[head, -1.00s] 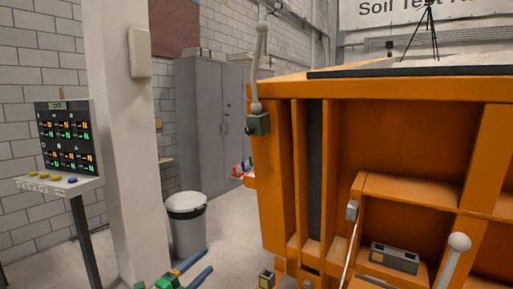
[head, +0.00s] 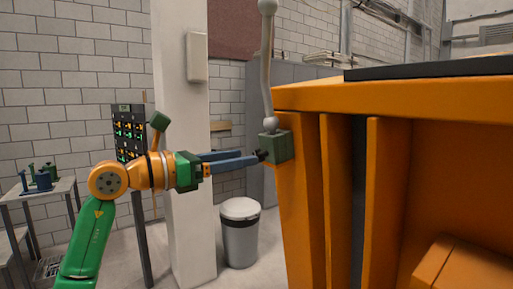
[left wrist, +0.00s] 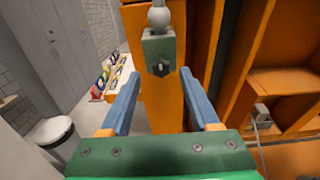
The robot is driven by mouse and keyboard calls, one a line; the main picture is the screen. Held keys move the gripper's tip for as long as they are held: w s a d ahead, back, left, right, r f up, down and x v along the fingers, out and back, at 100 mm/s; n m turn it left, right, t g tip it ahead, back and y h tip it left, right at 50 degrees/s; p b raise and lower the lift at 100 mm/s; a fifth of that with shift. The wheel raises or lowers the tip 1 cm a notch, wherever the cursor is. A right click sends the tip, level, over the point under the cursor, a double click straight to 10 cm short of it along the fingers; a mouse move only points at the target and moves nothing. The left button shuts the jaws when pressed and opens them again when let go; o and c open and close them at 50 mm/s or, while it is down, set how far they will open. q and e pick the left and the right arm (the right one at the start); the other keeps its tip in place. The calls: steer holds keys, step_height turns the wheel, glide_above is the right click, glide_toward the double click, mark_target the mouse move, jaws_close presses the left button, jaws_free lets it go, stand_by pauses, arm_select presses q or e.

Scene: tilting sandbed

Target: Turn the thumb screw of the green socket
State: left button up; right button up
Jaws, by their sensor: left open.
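The green socket (head: 279,147) is fixed to the orange sandbed's near-left corner post, and a grey rod with ball joints rises from it. Its dark thumb screw (head: 261,155) sticks out on the left side. In the left wrist view the socket (left wrist: 157,46) is straight ahead, with the thumb screw (left wrist: 160,68) on its face. My left gripper (head: 250,157) is open, its blue fingers pointing at the screw. In the left wrist view the gripper (left wrist: 160,73) has the screw centred between its fingertips; I cannot tell whether they overlap it in depth. My right gripper is not visible.
The orange sandbed frame (head: 400,95) fills the right side. A white pillar (head: 186,150) stands behind my left arm. A grey bin (head: 240,235) stands on the floor, and a table (head: 50,188) with small items is at far left.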

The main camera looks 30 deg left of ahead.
mark_target(261, 156)
arm_select(q)
steer(key=p+x, duration=0.1)
steer(key=x, duration=0.3)
steer(key=shift+d+f, duration=0.1)
steer(key=shift+s, duration=0.2)
steer(key=c, duration=0.6)
jaws_close()
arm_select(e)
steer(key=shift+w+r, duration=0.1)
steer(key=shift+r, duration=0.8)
